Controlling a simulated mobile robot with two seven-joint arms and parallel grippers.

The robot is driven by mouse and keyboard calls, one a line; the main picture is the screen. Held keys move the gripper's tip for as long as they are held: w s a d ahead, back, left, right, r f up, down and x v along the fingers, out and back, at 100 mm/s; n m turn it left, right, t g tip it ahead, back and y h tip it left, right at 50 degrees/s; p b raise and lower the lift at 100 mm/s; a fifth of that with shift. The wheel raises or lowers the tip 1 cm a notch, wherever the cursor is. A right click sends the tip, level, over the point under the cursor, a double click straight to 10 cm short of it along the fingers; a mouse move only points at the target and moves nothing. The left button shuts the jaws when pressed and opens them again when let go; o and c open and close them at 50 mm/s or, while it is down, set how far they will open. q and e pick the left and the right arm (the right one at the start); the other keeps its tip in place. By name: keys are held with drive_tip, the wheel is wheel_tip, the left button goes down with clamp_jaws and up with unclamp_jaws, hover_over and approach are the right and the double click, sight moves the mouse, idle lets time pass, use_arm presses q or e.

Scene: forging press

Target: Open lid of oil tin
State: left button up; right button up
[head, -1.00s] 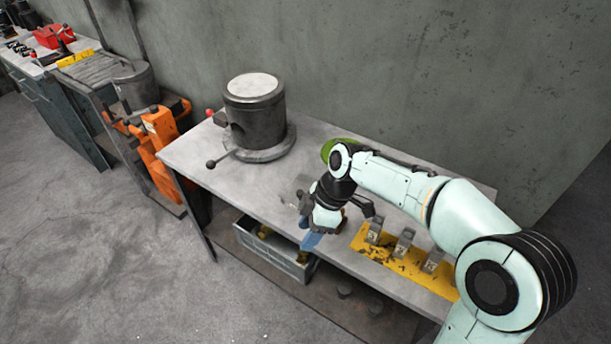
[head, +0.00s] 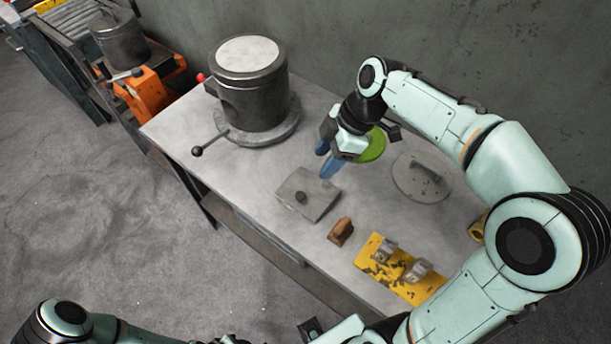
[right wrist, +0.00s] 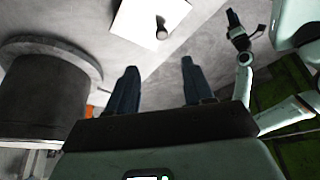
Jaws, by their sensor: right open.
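A flat grey square lid with a dark knob (head: 301,197), which I take for the oil tin's lid, lies on the bench. It looks shut or flat; no opening shows. The right wrist view shows it as a pale square (right wrist: 135,22) beyond the fingers. My right gripper (head: 327,160) has blue fingers, open and empty, pointing down just behind the lid's right side, apart from the knob. Its spread fingers (right wrist: 160,78) show nothing between them. My left gripper (right wrist: 239,32) appears small and dark in the right wrist view; its jaws are unclear.
A big dark cylinder (head: 249,95) with a ball-ended lever stands behind left. A green round thing (head: 372,147) and a grey disc with a handle (head: 421,178) lie to the right. A brown block (head: 341,232) and yellow plate (head: 369,252) lie in front.

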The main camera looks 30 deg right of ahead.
sight(300, 195)
drive_tip(key=x, duration=1.3)
drive_tip(key=shift+s+a+f+b, duration=0.15)
drive_tip(key=shift+s+a+b, duration=0.05)
drive_tip(key=shift+b, duration=0.2)
clamp_jaws()
